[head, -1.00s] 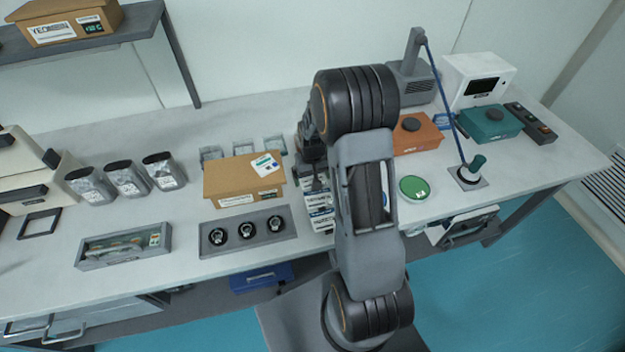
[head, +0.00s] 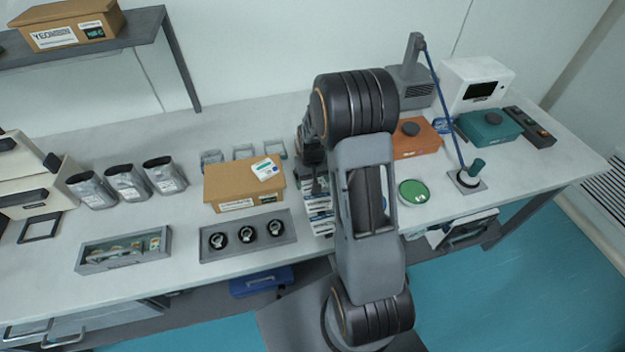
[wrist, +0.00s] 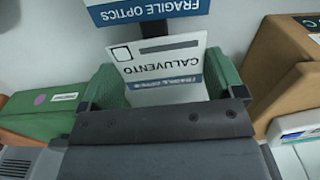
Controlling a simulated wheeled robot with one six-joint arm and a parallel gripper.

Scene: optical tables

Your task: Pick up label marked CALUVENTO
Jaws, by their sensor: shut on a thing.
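The CALUVENTO label (wrist: 160,62) is a white card with black print and a blue band, upside down in the wrist view. It sits between the green finger pads of my gripper (wrist: 163,82), which is shut on it. Another card with a blue FRAGILE OPTICS band (wrist: 150,10) shows just beyond it, its upper part cut off. In the head view my gripper (head: 317,178) is mostly hidden by my arm, above a row of white and blue labels (head: 320,215). The held label cannot be made out there.
A cardboard box (head: 235,190) stands close left of the gripper, with a grey tray of three round items (head: 285,243) before it. Right of my arm are an orange box (head: 418,140), a green disc (head: 413,192) and a lamp-like stand (head: 468,180).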

